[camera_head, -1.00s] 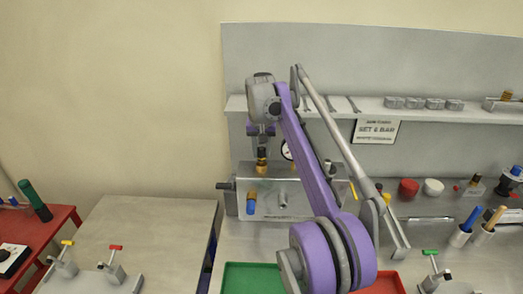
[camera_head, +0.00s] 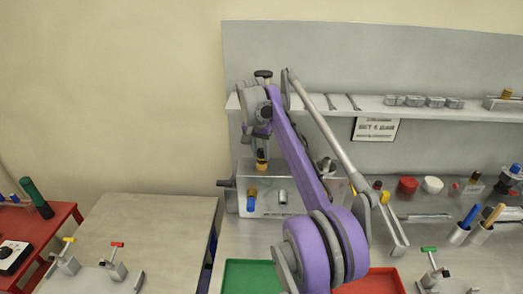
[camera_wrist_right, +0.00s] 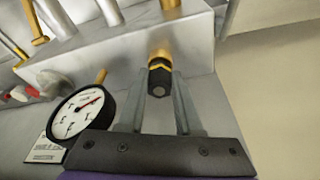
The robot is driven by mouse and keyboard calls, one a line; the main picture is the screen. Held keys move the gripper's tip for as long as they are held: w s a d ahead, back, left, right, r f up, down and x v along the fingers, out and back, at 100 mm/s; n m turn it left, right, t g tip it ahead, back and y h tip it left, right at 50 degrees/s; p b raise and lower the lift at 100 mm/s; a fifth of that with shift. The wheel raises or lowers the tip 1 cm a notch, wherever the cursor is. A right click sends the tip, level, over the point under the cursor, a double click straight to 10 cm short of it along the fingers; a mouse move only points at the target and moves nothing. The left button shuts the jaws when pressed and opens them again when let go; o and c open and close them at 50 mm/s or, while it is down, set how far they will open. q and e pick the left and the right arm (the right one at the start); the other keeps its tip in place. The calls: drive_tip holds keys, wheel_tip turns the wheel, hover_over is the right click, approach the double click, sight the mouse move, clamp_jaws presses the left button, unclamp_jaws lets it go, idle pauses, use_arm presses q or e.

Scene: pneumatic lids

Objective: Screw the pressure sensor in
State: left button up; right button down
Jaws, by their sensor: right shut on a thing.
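The pressure sensor, black with a yellow band and a brass end, shows below my right gripper in the head view (camera_head: 262,158). In the right wrist view the sensor (camera_wrist_right: 158,78) sits between the two fingers of my right gripper (camera_wrist_right: 168,90), which is shut on it. Its brass end points to the grey manifold block (camera_head: 300,201), at the block's top face. I cannot tell whether the thread is engaged. The block also fills the upper part of the wrist view (camera_wrist_right: 110,62). My left gripper is not in view.
A round pressure gauge (camera_wrist_right: 78,113) is close beside my right gripper in the wrist view. A blue-tipped fitting (camera_head: 251,198) is on the block's front. Green (camera_head: 250,275) and red (camera_head: 385,283) trays lie in front. A shelf (camera_head: 440,110) runs behind.

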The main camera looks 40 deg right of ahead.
drive_tip(key=m, duration=0.3)
drive_tip(key=shift+w+r+g+p, duration=0.15)
drive_tip(key=shift+w+g+p, duration=0.05)
drive_tip(key=shift+g+p, duration=0.2)
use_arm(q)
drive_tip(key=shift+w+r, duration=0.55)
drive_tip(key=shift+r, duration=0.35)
use_arm(e)
drive_tip(key=shift+m, duration=0.4)
drive_tip(key=shift+h, duration=0.3)
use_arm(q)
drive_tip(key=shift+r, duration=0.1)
use_arm(e)
drive_tip(key=shift+w+m+p, duration=0.1)
drive_tip(key=shift+m+p, duration=0.25)
drive_tip(key=shift+m, duration=0.45)
drive_tip(key=shift+w+m+g, duration=0.1)
drive_tip(key=shift+m+g, duration=0.3)
drive_tip(key=shift+m, duration=0.5)
drive_tip(key=m, duration=0.3)
drive_tip(key=shift+w+g, duration=0.1)
drive_tip(key=shift+g, duration=0.3)
drive_tip(key=shift+m, duration=0.8)
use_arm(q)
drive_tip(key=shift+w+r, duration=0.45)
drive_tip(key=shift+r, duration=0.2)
